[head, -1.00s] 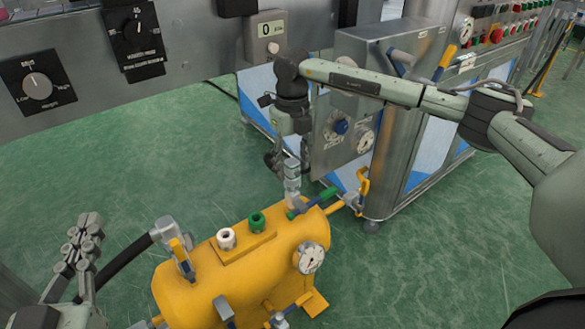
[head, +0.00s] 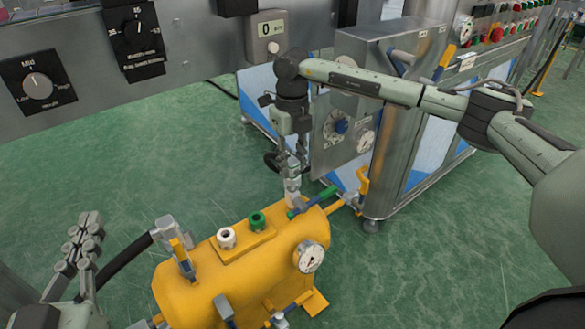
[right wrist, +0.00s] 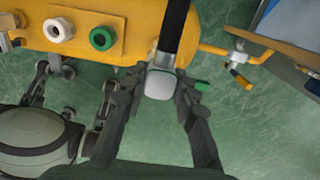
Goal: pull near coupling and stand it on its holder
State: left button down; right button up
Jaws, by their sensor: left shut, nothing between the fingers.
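A grey coupling (head: 292,187) stands at the back right of the yellow tank (head: 185,289). My right gripper (head: 292,165) points down over it. In the right wrist view my right gripper's fingers (right wrist: 158,92) lie on both sides of the coupling's pale grey head (right wrist: 160,84), very close to it; I cannot tell whether they press on it. A black hose (right wrist: 172,30) leads away from that head. Another grey coupling (head: 164,229) with a black hose sits at the tank's left end. My left gripper (head: 84,240) is shut and empty, left of the tank.
A white ring fitting (head: 227,238) and a green one (head: 257,221) stand on the tank's top. A gauge (head: 309,257) is on its near side. A steel cabinet (head: 395,150) stands close behind right. A control panel (head: 180,50) spans the top left.

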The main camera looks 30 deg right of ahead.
aim_at(292, 161)
grip_shut()
jog(key=shift+r, duration=0.2)
jog(key=shift+r+p, duration=2.2)
jog(key=shift+r, duration=0.65)
